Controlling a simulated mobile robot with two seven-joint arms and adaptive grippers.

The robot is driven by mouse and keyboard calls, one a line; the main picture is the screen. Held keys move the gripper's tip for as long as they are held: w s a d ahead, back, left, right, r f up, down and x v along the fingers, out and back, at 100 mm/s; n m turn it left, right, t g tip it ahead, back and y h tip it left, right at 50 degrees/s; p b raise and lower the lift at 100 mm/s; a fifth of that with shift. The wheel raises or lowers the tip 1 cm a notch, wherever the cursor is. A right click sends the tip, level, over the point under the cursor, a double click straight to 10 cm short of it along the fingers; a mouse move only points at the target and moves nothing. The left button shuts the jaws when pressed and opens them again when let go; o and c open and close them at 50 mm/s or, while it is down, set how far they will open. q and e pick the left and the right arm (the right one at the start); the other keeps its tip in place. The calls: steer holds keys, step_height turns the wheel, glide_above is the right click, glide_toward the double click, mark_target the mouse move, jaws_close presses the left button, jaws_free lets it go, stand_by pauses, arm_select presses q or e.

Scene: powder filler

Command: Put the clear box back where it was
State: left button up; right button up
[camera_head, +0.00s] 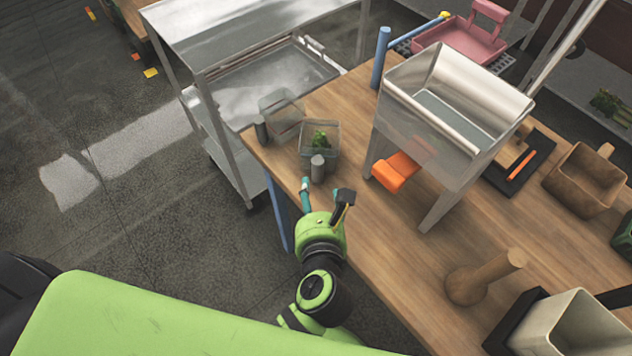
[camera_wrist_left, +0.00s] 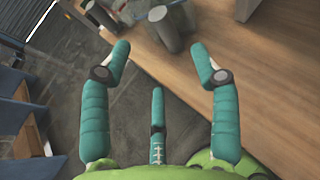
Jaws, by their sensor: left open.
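Two clear boxes stand near the left end of the wooden table. The nearer clear box (camera_head: 331,157) has green leafy contents; the other clear box (camera_head: 282,112) stands behind it, close to the table's corner, and looks empty. A small grey cylinder (camera_head: 317,168) stands in front of the nearer box and hides part of it. My left gripper (camera_head: 325,190) is open and empty at the table's front edge, just short of that cylinder. In the left wrist view, the teal fingers (camera_wrist_left: 160,52) are wide apart, with a grey cylinder (camera_wrist_left: 166,27) beyond their tips. My right gripper is not in view.
Another grey cylinder (camera_head: 261,130) stands by the table's left corner. A metal hopper (camera_head: 455,100) on legs stands right of the boxes, with an orange piece (camera_head: 396,172) under it. A steel cart (camera_head: 228,120) adjoins the left end.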

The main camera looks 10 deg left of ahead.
arm_select(q)
steer(key=shift+v, duration=1.45)
